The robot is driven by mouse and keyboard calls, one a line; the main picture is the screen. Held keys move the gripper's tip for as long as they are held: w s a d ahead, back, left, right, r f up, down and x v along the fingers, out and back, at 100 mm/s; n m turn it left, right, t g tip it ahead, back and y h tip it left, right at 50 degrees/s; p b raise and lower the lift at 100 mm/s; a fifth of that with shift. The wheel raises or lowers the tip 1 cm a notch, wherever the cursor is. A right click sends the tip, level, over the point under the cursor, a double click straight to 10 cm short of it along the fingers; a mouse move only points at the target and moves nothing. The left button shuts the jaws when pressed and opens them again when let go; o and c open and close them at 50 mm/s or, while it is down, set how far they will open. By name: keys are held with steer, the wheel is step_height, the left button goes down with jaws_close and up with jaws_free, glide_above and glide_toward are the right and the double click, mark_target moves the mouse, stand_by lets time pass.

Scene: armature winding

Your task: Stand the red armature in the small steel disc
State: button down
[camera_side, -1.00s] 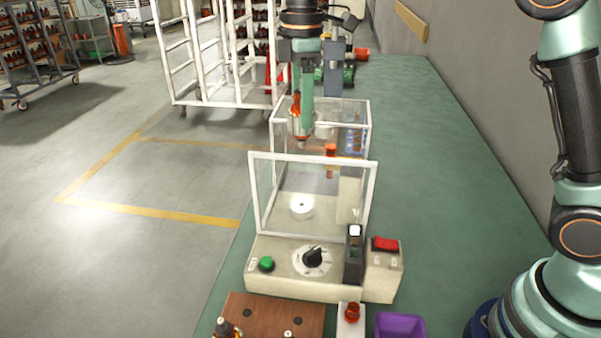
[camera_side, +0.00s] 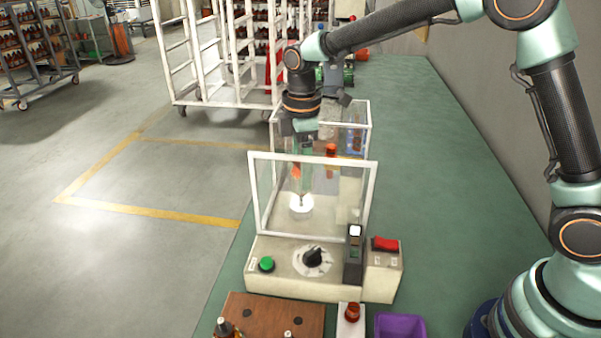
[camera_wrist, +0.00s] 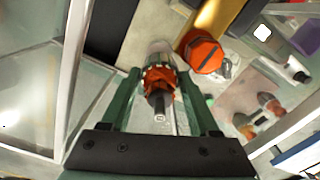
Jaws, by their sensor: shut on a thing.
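The red armature (camera_side: 297,172) is held upright between the fingers of my gripper (camera_side: 302,165), seen through the clear panel in the side view. Its lower end is just above or touching the small steel disc (camera_side: 301,203); I cannot tell which. In the wrist view my gripper (camera_wrist: 160,82) has its two green fingers on either side of the armature (camera_wrist: 160,80), with the dark shaft end toward the camera. The disc is not clearly seen there.
A white-framed clear guard (camera_side: 315,157) stands in front of the disc. A wooden board (camera_side: 262,311) and purple bin (camera_side: 400,325) are in front.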

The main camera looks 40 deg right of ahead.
steer(key=shift+f, duration=1.3)
stand_by(0.4)
steer(key=shift+c, duration=0.3)
jaws_free()
steer(key=shift+r, duration=2.25)
